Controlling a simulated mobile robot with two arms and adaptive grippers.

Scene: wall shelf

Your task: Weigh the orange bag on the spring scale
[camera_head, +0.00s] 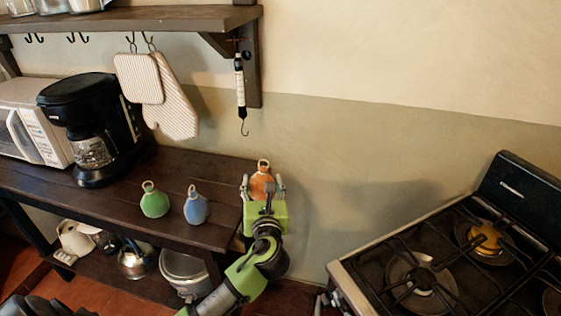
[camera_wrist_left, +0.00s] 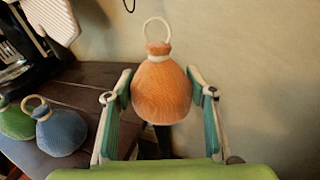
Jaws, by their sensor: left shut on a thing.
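The orange bag (camera_head: 261,184) has a pale ring at its top and is upright at the right end of the dark wooden table. My left gripper (camera_head: 263,188) is shut on it. In the left wrist view the bag (camera_wrist_left: 161,90) is between the two fingers, its ring standing up. The spring scale (camera_head: 240,82) hangs from the shelf bracket, its hook (camera_head: 244,128) empty, above and a little left of the bag. Part of a dark hook shows at the top of the left wrist view. My right gripper is not in view.
A green bag (camera_head: 154,201) and a blue bag (camera_head: 196,206) stand on the table (camera_head: 110,190). A coffee maker (camera_head: 90,120) and oven mitts (camera_head: 172,100) are at left. A stove (camera_head: 440,265) is at right. The wall right of the scale is clear.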

